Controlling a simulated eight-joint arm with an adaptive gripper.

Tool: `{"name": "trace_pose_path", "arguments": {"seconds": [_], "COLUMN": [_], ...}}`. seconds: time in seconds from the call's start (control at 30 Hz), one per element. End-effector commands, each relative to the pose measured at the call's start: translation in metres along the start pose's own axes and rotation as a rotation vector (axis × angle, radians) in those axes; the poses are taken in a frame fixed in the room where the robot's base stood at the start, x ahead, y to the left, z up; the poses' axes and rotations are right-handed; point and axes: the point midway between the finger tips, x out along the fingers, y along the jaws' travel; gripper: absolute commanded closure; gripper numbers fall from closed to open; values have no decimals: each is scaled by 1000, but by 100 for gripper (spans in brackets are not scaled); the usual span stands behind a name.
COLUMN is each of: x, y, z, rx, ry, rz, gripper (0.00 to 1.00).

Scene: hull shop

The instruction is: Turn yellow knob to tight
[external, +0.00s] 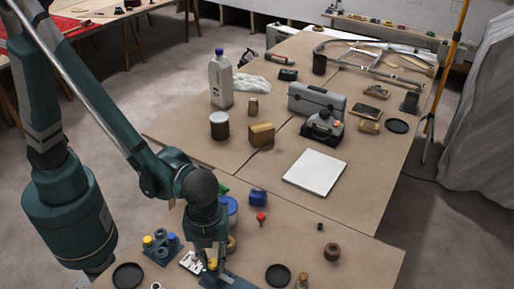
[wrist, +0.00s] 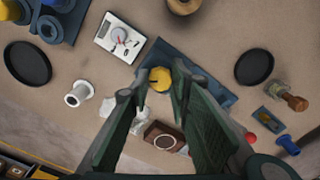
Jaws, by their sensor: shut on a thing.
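The yellow knob (wrist: 160,79) sits on a dark blue plate (wrist: 209,93) in the wrist view, with a small dark mark on its top. My gripper (wrist: 161,77) comes down over it, with one finger on each side, shut on the knob. In the external view my gripper (external: 212,262) is low at the front of the table, over the blue plate (external: 232,283). I cannot read any tight mark on the plate.
A white box with a dial (wrist: 119,38) lies close on the left. Black discs (wrist: 27,62) (wrist: 254,67), a white spool (wrist: 78,94) and a cork-topped bottle (wrist: 289,97) stand around. A blue block with coloured caps (external: 160,246) is left of my gripper.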

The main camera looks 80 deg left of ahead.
Motion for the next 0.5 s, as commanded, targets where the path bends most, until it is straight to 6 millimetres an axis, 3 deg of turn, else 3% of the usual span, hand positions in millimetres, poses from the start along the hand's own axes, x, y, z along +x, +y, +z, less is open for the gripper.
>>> {"name": "trace_pose_path", "arguments": {"seconds": [0.5], "x": [0], "y": [0], "z": [1], "rx": [67], "ry": [-1], "rz": [-1], "gripper": [92]}}
